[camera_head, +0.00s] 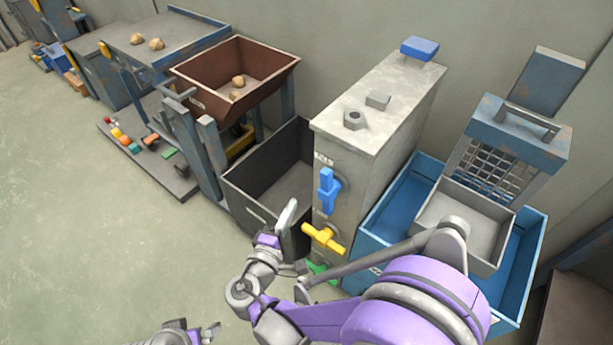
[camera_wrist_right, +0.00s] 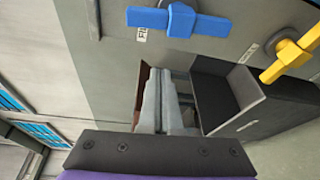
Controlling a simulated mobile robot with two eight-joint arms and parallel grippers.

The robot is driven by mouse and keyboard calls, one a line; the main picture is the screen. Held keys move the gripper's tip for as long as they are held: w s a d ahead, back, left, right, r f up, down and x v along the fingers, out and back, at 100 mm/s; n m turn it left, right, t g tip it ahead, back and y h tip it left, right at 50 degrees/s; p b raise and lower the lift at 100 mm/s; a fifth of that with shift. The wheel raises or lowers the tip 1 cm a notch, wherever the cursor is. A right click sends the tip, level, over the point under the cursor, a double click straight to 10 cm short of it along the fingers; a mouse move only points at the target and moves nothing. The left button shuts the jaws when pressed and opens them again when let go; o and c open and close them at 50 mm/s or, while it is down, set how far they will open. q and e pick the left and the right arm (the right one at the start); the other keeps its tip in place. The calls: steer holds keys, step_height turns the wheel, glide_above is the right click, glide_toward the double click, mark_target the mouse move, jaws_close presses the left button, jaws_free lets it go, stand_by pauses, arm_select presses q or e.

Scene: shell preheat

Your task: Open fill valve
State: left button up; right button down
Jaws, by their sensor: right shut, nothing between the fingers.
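The blue valve handle (camera_head: 327,192) stands upright on the front of the tall grey cabinet (camera_head: 332,130). In the right wrist view the blue handle (camera_wrist_right: 208,25) is at the top, beside a partly readable label that seems to begin "FI". My right gripper (camera_head: 289,216) is shut and empty, just left of the handles and below the blue one, apparently apart from it. Its grey fingers (camera_wrist_right: 163,104) show in the right wrist view, below the blue handle. My left gripper (camera_head: 208,333) is low at the bottom edge, partly cut off; its jaws are unclear.
A yellow handle (camera_head: 323,238) lies crosswise below the blue one, close to my right gripper, with a green handle (camera_head: 322,270) lower, partly hidden. A dark open bin (camera_head: 243,189) stands left, a blue tub (camera_head: 376,213) right. The floor at left is clear.

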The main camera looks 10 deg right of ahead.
mark_target(321, 183)
steer(key=w+d+r+b, duration=0.1)
steer(key=w+d, duration=0.4)
steer(key=d, duration=0.2)
steer(key=shift+d+r+t+b, duration=0.25)
steer(key=shift+t+b, duration=0.15)
stand_by(0.3)
steer(key=shift+s+d+r+p, duration=0.2)
steer(key=shift+s+d+p, duration=0.2)
steer(key=shift+s, duration=0.05)
steer(key=shift+f, duration=0.1)
